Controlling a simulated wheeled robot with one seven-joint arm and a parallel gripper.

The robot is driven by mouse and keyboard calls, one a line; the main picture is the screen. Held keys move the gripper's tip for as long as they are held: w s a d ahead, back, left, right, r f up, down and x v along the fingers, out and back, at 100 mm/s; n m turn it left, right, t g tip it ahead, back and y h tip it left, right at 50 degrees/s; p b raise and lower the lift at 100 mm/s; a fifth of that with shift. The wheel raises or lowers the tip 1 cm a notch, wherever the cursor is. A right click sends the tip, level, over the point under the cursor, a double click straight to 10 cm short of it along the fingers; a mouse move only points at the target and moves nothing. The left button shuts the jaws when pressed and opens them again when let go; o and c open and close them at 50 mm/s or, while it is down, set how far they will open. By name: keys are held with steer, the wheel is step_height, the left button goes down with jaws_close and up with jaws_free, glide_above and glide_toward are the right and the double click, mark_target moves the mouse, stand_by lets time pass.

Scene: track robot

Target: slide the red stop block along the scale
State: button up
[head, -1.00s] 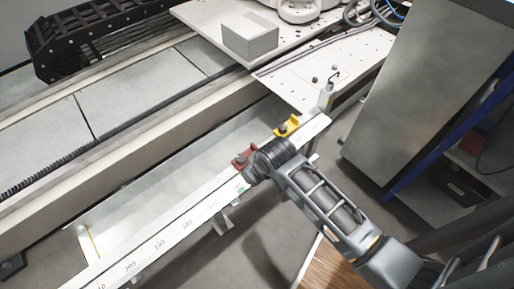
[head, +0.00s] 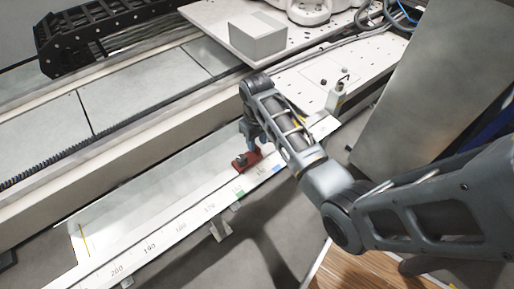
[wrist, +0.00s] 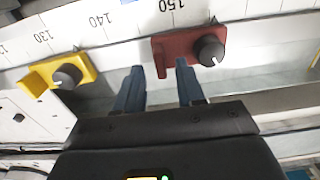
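The red stop block (head: 250,160) sits on the white scale rail (head: 165,240), with a dark round knob (wrist: 210,51) on it. In the wrist view the red block (wrist: 180,43) is near the 150 mark, at upper right. My gripper (wrist: 158,66) is open and empty. Its right finger overlaps the block's lower edge in that view; its left finger is left of the block. I cannot tell whether they touch. A yellow stop block (wrist: 40,76) with a dark knob is to the left, near 130. In the head view my arm mostly hides it.
A perforated white plate with a grey box (head: 258,38) lies at the back. A small post (head: 335,97) stands past the scale's right end. A large grey cabinet (head: 410,90) is at right. The scale left of the red block is clear.

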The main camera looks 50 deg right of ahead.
mark_target(257, 147)
steer(key=shift+f+b, duration=0.35)
steer(key=shift+f, duration=1.2)
jaws_close()
